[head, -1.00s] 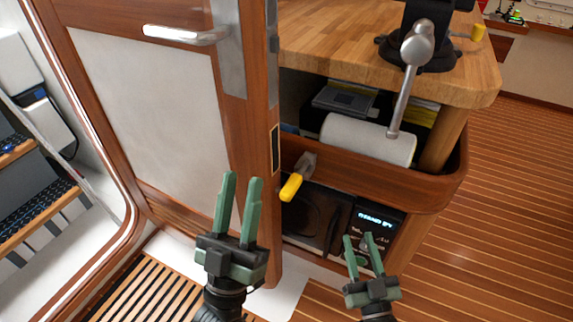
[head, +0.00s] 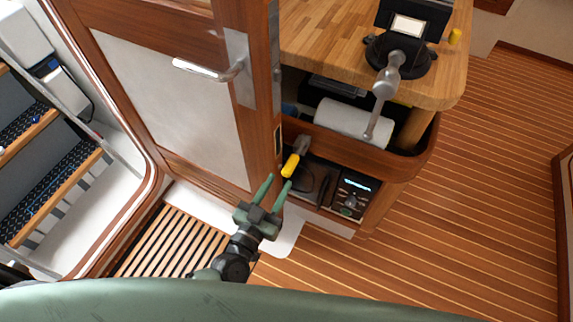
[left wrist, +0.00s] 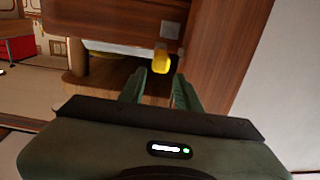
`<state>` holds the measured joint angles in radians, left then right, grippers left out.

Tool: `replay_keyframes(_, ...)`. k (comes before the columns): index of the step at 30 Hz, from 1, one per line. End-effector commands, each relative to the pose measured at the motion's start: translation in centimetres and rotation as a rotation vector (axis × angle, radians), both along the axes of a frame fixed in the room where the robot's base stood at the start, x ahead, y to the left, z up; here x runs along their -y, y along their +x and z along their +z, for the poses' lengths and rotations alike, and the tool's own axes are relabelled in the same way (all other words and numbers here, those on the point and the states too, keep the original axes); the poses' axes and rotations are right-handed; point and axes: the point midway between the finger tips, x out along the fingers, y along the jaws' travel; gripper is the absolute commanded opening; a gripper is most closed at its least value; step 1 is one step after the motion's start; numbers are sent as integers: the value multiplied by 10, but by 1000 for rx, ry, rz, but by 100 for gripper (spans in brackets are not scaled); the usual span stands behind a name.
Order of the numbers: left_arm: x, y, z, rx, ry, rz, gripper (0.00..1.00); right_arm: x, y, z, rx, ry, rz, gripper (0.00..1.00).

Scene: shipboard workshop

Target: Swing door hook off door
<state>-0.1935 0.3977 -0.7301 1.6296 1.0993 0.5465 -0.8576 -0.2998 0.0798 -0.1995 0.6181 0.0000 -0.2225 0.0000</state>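The door hook (head: 297,155) has a yellow handle and a grey metal end. In the head view it sits at the door's edge, in front of the bench's wooden rail. The wooden door (head: 187,100) with its pale panel stands open against the bench end. My left gripper (head: 279,182) is open and empty, its fingertips just below the yellow handle. In the left wrist view the handle (left wrist: 161,62) shows just beyond the gap between the fingertips (left wrist: 160,78). Contact cannot be told. My right gripper is out of view.
The door's lever handle (head: 210,70) sticks out above. The workbench (head: 330,40) carries a vise (head: 398,60) with a hanging lever; a paper roll (head: 352,122) and a dark appliance (head: 350,195) are below. Steps (head: 50,165) are at left. Floor at right is clear.

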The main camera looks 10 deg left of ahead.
Motion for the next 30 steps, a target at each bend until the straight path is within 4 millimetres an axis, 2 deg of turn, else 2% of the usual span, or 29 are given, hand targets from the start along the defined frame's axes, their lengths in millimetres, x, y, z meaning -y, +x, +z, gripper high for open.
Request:
replay_keyframes(3,7,21,1,3,-2,-1,33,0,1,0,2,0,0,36)
replay_keyframes(9,15,46,1,3,-1,0,33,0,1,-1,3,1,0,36)
replay_keyframes(20,18,53,1,1,-3,-1,33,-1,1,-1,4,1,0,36)
replay_keyframes(21,18,53,1,1,-3,-1,30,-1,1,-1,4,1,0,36)
replay_keyframes(24,18,53,1,1,-3,-1,2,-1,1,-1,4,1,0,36)
replay_keyframes(30,18,53,4,-3,-1,0,0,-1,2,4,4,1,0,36)
